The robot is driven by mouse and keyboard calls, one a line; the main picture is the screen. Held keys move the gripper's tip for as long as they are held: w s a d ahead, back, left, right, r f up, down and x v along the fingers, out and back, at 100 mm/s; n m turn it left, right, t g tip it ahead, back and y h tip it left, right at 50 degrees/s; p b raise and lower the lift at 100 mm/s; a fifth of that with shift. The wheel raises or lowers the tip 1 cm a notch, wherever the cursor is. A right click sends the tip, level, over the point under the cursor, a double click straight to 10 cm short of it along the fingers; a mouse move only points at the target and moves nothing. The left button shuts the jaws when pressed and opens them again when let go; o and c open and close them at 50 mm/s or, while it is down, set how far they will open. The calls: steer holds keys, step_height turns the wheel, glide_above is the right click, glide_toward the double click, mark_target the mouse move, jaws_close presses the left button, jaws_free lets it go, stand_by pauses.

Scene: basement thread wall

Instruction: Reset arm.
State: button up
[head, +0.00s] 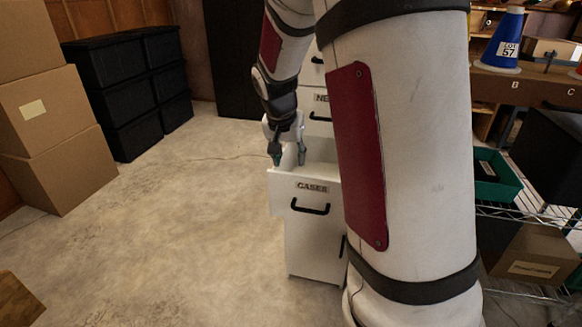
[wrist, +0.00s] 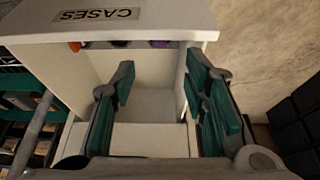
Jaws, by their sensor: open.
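The drawer front carries a "CASES" label (head: 312,187) and a black handle (head: 310,208). In the wrist view my gripper (wrist: 160,95) has its green-padded fingers spread wide over the drawer, with nothing between them. The drawer front (wrist: 180,20) shows at the top there, label upside down. Small orange, dark and purple things (wrist: 160,44) peek out by its inner edge. My arm hides much of the cabinet in the head view.
Cardboard boxes (head: 55,125) are stacked at the left. Black bins (head: 125,85) stand behind them. At the right are a wire shelf (head: 525,212), a green tray (head: 497,178) and a blue thread cone (head: 505,38).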

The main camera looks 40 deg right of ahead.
steer(key=shift+v, duration=1.15)
steer(key=shift+s+a+r, duration=0.15)
steer(key=shift+s, duration=0.05)
steer(key=s+a+r+n+y, duration=0.1)
steer(key=s+a+r+n, duration=0.15)
steer(key=s+a, duration=0.45)
steer(key=s+a+r+n+y, duration=0.2)
steer(key=s+a+r, duration=0.25)
steer(key=s, duration=0.45)
steer(key=s+a+f+n+g, duration=0.1)
steer(key=s+a+n, duration=0.25)
steer(key=s, duration=0.55)
steer(key=s+a+f+n+g, duration=0.15)
steer(key=s+a, duration=0.25)
steer(key=s, duration=0.5)
step_height(320, 180, up, 25)
steer(key=t+p, duration=0.4)
steer(key=p, duration=1.8)
steer(key=shift+n+y+p, duration=0.3)
steer(key=shift+n+p, duration=0.05)
steer(key=shift+n, duration=0.1)
steer(key=shift+a+f, duration=0.1)
